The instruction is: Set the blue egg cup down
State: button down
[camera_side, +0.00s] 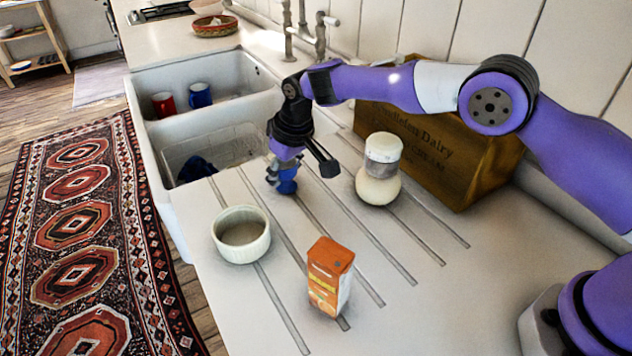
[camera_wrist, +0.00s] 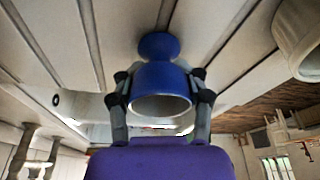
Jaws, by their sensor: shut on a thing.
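The blue egg cup (camera_side: 287,182) is in my gripper (camera_side: 283,170), low over the grooved white draining board (camera_side: 215,297). In the wrist view the egg cup (camera_wrist: 163,80) sits between the two fingers of my gripper (camera_wrist: 161,84), which press on its bowl from both sides. Its open rim faces the camera and its round foot points to the board. It looks roughly upright. I cannot tell whether the foot touches the board or hangs just above it.
A wooden crate (camera_side: 478,163) stands behind. The double sink (camera_side: 157,136), with a red mug (camera_side: 163,104) and blue mug (camera_side: 200,95), lies left.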

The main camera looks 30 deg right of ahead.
jog(key=shift+f, duration=0.15)
jog(key=shift+c, duration=1.3)
grip_release()
jog(key=s+d+r+m, duration=0.1)
jog(key=s+d+r, duration=0.3)
jog(key=r, duration=0.5)
jog(key=s+d+r, duration=0.3)
jog(key=s+r, duration=0.1)
jog(key=r, duration=0.5)
jog(key=s+d+t, duration=0.1)
jog(key=s+d, duration=0.2)
jog(key=s, duration=0.3)
jog(key=s+d+f+m, duration=0.1)
jog(key=s+d, duration=0.3)
jog(key=s, duration=0.3)
jog(key=s+d+m+t+h, duration=0.1)
jog(key=s+d, duration=0.2)
jog(key=s, duration=0.4)
jog(key=shift+d+f+t, duration=0.2)
jog(key=shift+d+t, duration=0.05)
jog(key=shift+t, duration=0.05)
